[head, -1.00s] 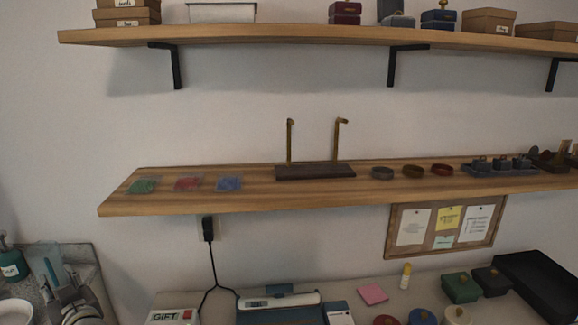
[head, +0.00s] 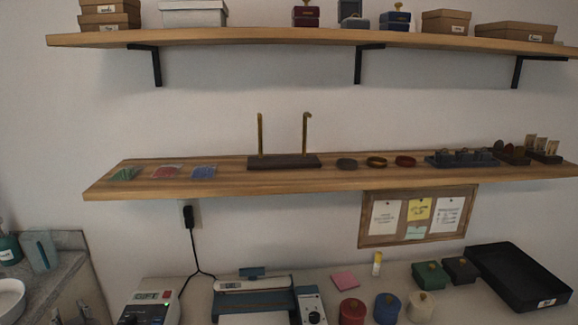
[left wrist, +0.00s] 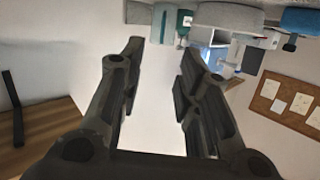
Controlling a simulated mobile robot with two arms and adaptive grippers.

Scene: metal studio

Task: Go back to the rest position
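My left gripper (left wrist: 163,50) fills the left wrist view, its two dark fingers spread apart with nothing between them. In the head view, small dark tips show at the bottom left edge, and I cannot tell whether they belong to it. My right gripper is in neither view. The task names no object.
A wooden wall shelf (head: 215,183) carries colored packets, a two-post stand (head: 283,162), bowls and small dark items. A higher shelf (head: 290,41) holds boxes. Below are a desk with a blue device (head: 255,302), lidded pots and a black tray (head: 520,280), and a corkboard (head: 377,239).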

